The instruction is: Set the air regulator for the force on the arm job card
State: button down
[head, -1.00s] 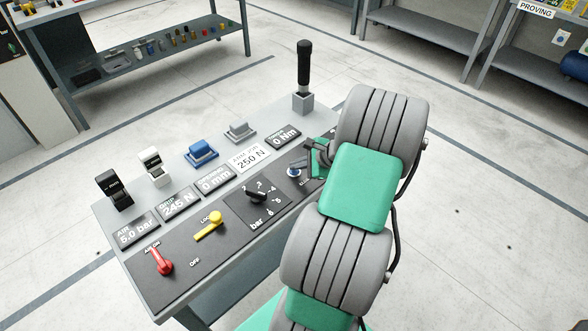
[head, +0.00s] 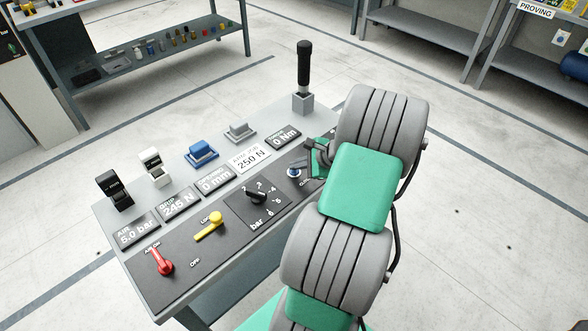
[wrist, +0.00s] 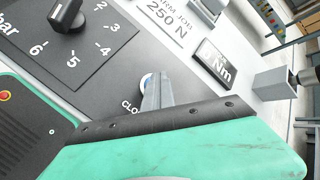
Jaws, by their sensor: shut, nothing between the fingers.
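The black air regulator knob (head: 257,195) sits on a dial marked in bar; it also shows at the top left of the wrist view (wrist: 68,14). I cannot tell which end is its pointer. The air display (head: 138,231) reads 5.0 bar. The grip display (head: 179,203) reads 245 N. The white arm job card (head: 249,158) reads 250 N. My gripper (wrist: 151,98) is shut and empty, its fingers in front of a round button (head: 294,172) right of the dial. The fingers partly hide the button; I cannot tell whether they touch it.
The red air lever (head: 161,262) and yellow lock lever (head: 209,227) stand left of the dial. Displays reading 0 mm (head: 215,180) and 0 Nm (head: 284,136) line the panel. A black-handled joystick (head: 304,65) rises at the back corner.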

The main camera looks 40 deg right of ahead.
aim_at(297, 172)
jog(key=shift+r+p, duration=0.75)
jog(key=shift+r, duration=0.1)
notch_tip(297, 172, up, 5)
jog(key=p, duration=0.4)
jog(key=shift+p, duration=0.4)
